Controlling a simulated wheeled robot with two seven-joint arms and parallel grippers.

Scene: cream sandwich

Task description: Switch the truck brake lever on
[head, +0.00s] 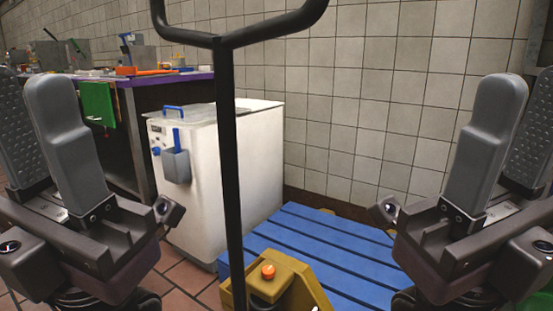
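A yellow pallet truck (304,287) stands low in front of me at the bottom middle. Its black handle (229,150) rises through the middle of the view and forks into a loop at the top, cut off by the upper edge. An orange-red knob (268,271) sits on the truck's yellow body beside the handle's foot. I cannot tell whether this is the brake lever. My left gripper (45,95) is raised at the left, open and empty. My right gripper (512,110) is raised at the right, open and empty. Both are apart from the handle.
A blue slatted pallet (330,245) lies on the floor behind the truck. A white chest appliance (240,170) stands left of it. A tiled wall closes the back.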

